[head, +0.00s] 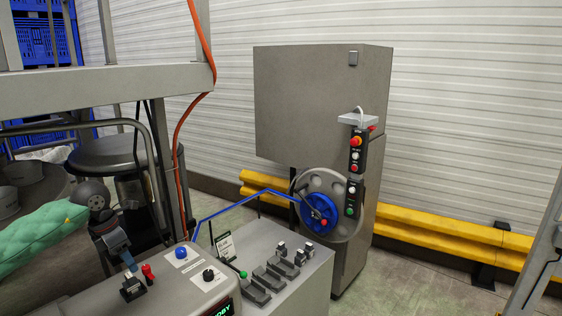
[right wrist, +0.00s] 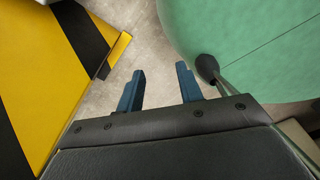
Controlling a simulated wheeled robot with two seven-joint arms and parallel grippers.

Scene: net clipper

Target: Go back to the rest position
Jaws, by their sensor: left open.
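My left gripper (head: 122,254) shows at the lower left of the head view, below a dark round wrist joint. Its blue fingers point down and right, just above a small dark fitting (head: 132,287) on the grey clipper machine (head: 190,290). It holds nothing that I can see, and the gap between its fingers is hard to make out. My right gripper (right wrist: 160,70) shows in the right wrist view. Its two blue fingers stand apart with nothing between them, over pale floor.
A yellow and black striped barrier (right wrist: 45,80) is left of the right gripper; a large green rounded surface (right wrist: 250,45) is close on its right. A green net bundle (head: 42,235) lies at the left. A grey cabinet (head: 310,105) with a blue reel (head: 313,208) stands behind.

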